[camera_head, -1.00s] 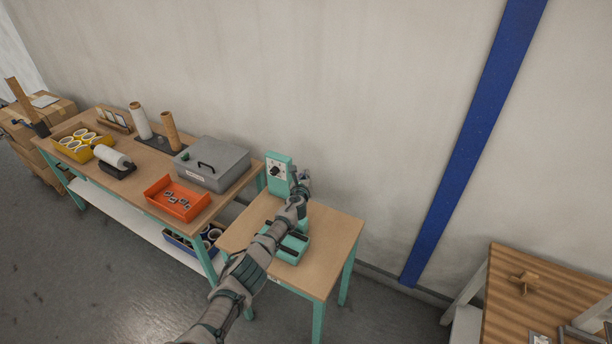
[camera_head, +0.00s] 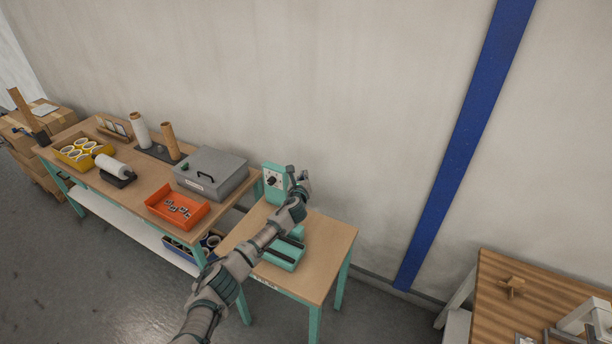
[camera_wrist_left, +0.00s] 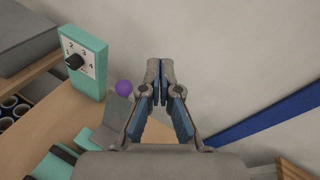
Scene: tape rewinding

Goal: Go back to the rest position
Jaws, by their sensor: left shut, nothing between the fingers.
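My left gripper (camera_head: 298,176) is raised over the small wooden table (camera_head: 330,240), in front of the teal machine with a dial (camera_head: 272,183). In the left wrist view the gripper (camera_wrist_left: 154,66) is shut and empty, its fingertips together against the grey wall. The dial panel (camera_wrist_left: 82,60) stands to its left in that view, apart from the fingers. A purple ball-shaped part (camera_wrist_left: 124,88) shows beside the left finger. My left forearm hides part of the machine's teal base (camera_head: 286,254). My right gripper is not in view.
The long workbench (camera_head: 125,190) at left holds a grey case (camera_head: 215,168), an orange tray (camera_head: 180,204), a yellow bin (camera_head: 82,148) and upright rolls. Another wooden table (camera_head: 495,290) stands at lower right. Bare floor lies between the tables.

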